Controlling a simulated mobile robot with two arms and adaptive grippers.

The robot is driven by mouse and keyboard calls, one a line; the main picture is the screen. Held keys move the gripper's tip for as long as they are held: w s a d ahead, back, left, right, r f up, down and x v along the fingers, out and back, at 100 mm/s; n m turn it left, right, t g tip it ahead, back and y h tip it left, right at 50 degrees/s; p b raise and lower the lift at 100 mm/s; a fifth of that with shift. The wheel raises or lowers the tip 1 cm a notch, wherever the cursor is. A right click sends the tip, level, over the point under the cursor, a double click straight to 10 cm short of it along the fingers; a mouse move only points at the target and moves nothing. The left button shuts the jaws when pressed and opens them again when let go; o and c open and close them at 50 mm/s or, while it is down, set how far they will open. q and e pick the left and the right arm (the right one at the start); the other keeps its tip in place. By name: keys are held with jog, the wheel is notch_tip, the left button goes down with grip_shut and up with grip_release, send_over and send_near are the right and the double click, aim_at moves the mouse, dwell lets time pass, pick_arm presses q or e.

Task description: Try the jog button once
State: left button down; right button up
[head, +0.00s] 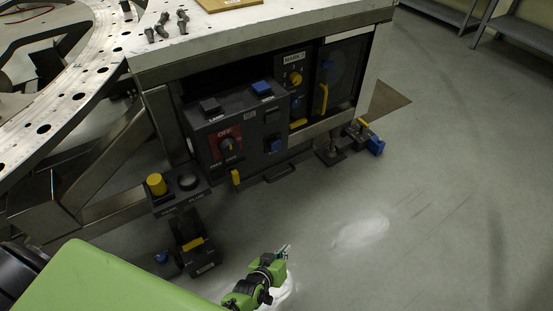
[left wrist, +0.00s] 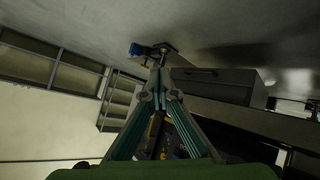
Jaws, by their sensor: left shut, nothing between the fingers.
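A dark control box (head: 218,122) stands under the table, with a black button (head: 210,105), a blue button (head: 262,88) on its top and a blue part (head: 276,145) on its front. Its front also has a rotary switch (head: 228,146) on a red plate. The labels are too small to tell which button is the jog button. My left gripper (head: 286,250) is shut and empty, low over the floor in front of the box and apart from it. Its closed fingers show in the left wrist view (left wrist: 159,72). My right gripper is not in view.
A yellow knob (head: 155,184) and a dark ring (head: 188,181) sit on a stand left of the box. A panel with a yellow dial (head: 295,79) and a yellow handle (head: 323,99) lie to its right. The table (head: 270,38) overhangs them. The floor at right is clear.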

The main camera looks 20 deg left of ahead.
aim_at(276, 146)
pick_arm(q)
jog(key=w+a+r+n+t+y+b, duration=0.1)
jog(key=w+r+n+t+b, duration=0.3)
jog(key=w+r, duration=0.4)
jog(key=w+a+r+n+t+y+b, duration=0.2)
jog(key=w+r+n+t+b, duration=0.2)
jog(key=w+r, duration=0.5)
notch_tip(276, 146, up, 4)
jog(key=shift+w+f+y+b, duration=0.2)
jog(key=shift+f+y+b, duration=0.1)
jog(key=shift+b, duration=0.55)
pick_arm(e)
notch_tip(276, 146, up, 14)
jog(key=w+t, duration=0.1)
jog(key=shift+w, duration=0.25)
pick_arm(q)
jog(key=w+a+b, duration=0.3)
jog(key=w+a, duration=0.2)
jog(key=a, duration=0.2)
jog(key=shift+w, duration=0.2)
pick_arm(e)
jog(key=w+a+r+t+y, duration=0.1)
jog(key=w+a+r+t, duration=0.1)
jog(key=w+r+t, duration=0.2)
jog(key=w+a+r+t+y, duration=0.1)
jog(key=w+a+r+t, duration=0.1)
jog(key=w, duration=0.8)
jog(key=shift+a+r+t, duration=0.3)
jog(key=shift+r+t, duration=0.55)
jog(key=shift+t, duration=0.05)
